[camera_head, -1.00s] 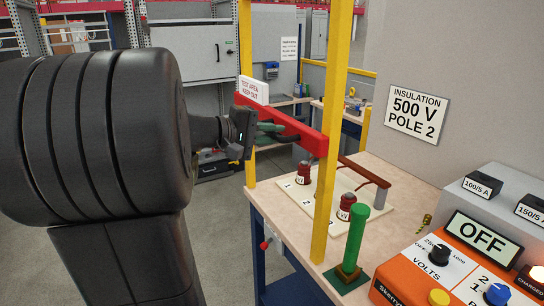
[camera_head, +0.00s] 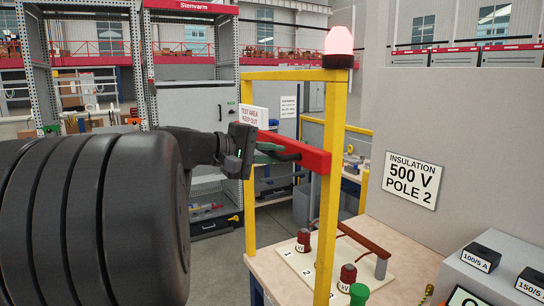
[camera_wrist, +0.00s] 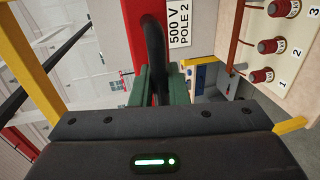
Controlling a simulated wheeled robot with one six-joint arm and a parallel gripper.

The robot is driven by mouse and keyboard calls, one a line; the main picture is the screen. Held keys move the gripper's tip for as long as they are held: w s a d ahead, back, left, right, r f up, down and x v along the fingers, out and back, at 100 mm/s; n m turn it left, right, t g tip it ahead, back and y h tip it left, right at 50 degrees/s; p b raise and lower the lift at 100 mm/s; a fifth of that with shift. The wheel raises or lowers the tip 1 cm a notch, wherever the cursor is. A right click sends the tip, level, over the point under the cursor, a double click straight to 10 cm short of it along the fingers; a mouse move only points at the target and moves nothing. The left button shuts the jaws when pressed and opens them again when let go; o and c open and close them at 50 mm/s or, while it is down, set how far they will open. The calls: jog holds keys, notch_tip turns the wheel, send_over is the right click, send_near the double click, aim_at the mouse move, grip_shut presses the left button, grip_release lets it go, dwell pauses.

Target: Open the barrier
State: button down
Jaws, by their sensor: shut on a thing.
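The barrier is a red bar (camera_head: 312,158) running across two yellow posts, with a white "TEST AREA KEEP OUT" sign (camera_head: 254,117) at its far end. It looks roughly level, below the posts' top crosspiece. My gripper (camera_head: 277,152) is at the bar's near side, its green fingers shut on the bar's black handle (camera_wrist: 155,45). In the wrist view, the fingers (camera_wrist: 161,85) close on both sides of the handle, and the red bar (camera_wrist: 133,35) is just beyond. The handle's gripped part is partly hidden by the fingers.
A yellow post (camera_head: 329,200) carries a lit red beacon (camera_head: 339,42). Behind it is a bench with red insulators (camera_head: 348,277) and a green post (camera_head: 359,293). A grey panel with a "500 V POLE 2" sign (camera_head: 412,180) stands right. Grey cabinets (camera_head: 190,105) stand behind.

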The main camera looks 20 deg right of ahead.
jog(key=c, duration=1.5)
grip_release()
jog(key=b+v, duration=0.2)
jog(key=v, duration=1.1)
jog(key=shift+s+a+b, duration=0.1)
jog(key=shift+a+b, duration=0.2)
jog(key=shift+a, duration=0.1)
jog(key=p+x, duration=0.2)
jog(key=x, duration=1.1)
jog(key=shift+d+p, duration=0.3)
jog(key=shift+d, duration=0.1)
jog(key=shift+a, duration=0.1)
